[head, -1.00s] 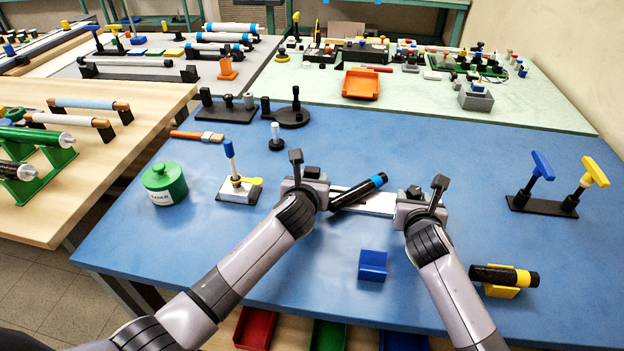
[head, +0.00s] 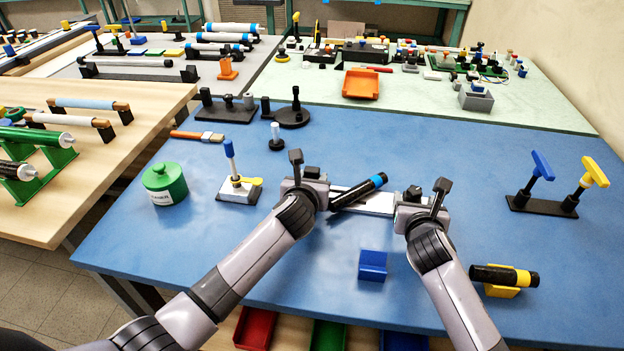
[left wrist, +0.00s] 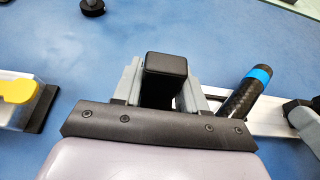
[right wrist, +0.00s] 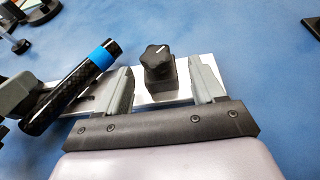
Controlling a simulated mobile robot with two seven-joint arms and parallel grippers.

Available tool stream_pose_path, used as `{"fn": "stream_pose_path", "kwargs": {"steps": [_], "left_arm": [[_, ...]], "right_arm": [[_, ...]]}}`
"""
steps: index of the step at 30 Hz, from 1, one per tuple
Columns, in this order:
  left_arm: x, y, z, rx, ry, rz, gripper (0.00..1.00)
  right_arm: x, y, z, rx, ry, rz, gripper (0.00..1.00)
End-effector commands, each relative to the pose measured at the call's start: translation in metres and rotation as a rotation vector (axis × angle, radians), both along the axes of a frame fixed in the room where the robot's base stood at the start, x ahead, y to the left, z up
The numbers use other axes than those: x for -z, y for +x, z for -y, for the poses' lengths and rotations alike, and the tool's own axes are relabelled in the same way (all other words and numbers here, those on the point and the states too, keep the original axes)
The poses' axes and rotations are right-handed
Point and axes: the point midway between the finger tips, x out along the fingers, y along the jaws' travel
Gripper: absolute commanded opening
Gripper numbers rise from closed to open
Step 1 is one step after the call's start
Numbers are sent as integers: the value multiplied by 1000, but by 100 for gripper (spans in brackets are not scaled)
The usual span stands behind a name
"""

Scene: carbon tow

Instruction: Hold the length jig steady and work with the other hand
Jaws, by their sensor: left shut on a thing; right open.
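The length jig is a pale metal rail (head: 378,204) lying on the blue table. My left gripper (head: 308,178) is shut on the black block (left wrist: 166,68) at the rail's left end. A black tube with a blue band (head: 358,193) lies aslant across the rail between my grippers; its lower end is near the left gripper. My right gripper (head: 416,198) is open at the rail's right part. In the right wrist view its fingers stand on either side of a black star knob (right wrist: 157,57) on a dark block, with a gap visible on both sides.
A blue cradle (head: 373,265) stands in front of the jig. A black and yellow cylinder (head: 504,276) rests on a yellow stand at the right. A green pot (head: 164,183) and a white-based stand (head: 240,190) are at the left. The table behind the jig is largely clear.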

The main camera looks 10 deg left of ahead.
Motion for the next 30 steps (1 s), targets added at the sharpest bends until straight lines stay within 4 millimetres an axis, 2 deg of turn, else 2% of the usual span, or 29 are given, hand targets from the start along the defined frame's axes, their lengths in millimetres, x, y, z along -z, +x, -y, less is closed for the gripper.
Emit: {"fn": "stream_pose_path", "kwargs": {"steps": [15,25,26,27,28,30], "left_arm": [[1,0,0,-1,0,-2,0],[1,0,0,-1,0,-2,0],[1,0,0,-1,0,-2,32],[1,0,0,-1,0,-2,19],[1,0,0,-1,0,-2,13],[1,0,0,-1,0,-2,13]], "right_arm": [[-19,-47,-1,-2,1,-1,68],[-20,-51,-1,-1,0,-2,68],[-20,-51,-1,-1,0,-2,68],[-20,-51,-1,-1,0,-2,68],[-20,-51,-1,-1,0,-2,68],[-20,-51,-1,-1,0,-2,68]]}}
